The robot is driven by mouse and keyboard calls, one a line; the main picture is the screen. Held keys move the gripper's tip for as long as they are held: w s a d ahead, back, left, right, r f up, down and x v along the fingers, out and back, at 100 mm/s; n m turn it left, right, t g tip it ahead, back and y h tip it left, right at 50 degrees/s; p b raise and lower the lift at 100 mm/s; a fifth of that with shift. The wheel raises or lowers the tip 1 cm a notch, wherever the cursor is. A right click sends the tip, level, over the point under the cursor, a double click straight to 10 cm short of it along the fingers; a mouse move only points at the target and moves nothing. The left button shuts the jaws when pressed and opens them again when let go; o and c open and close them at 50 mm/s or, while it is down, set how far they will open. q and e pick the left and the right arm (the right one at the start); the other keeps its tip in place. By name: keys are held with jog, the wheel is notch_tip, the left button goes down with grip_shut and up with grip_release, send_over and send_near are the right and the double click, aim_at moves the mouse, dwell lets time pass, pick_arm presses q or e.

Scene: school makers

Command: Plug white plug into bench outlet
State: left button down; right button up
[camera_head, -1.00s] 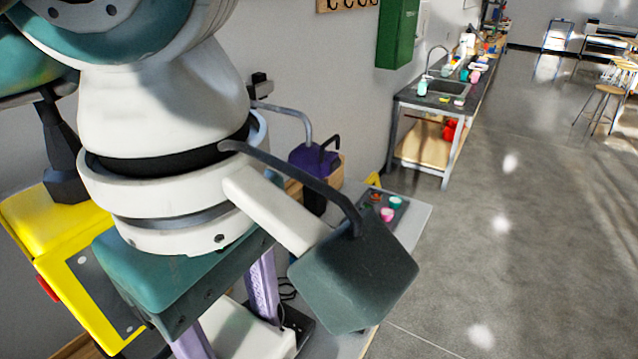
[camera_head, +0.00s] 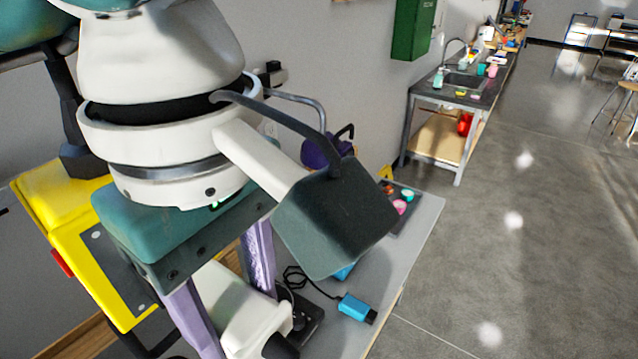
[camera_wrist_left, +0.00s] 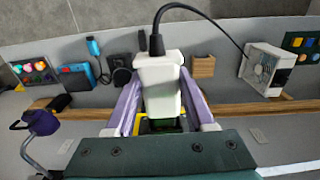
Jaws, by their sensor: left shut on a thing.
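My left gripper (camera_head: 225,285) points down with its purple fingers on either side of the white plug (camera_head: 240,308). It is shut on the plug and holds it over or near the grey bench. In the left wrist view, the plug (camera_wrist_left: 160,85) sits between the fingers, and a black cable leaves its far end and curves right. A dark block (camera_head: 305,322) lies beyond the plug on the bench; I cannot tell whether it is the bench outlet. The plug's near end is largely hidden in the wrist view. My right gripper is not in view.
A blue device (camera_head: 355,307) with a black cable lies on the bench (camera_head: 400,270). A yellow box (camera_head: 95,270) stands left of my gripper. The left wrist view shows a white box (camera_wrist_left: 268,68) at right and a purple object (camera_wrist_left: 42,122) at left. Open floor lies right.

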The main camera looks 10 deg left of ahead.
pick_arm(q)
jog(key=shift+w+a+b, duration=0.2)
jog(key=shift+a+b, duration=0.15)
jog(key=shift+a, duration=0.15)
jog(key=shift+c, duration=0.9)
grip_release()
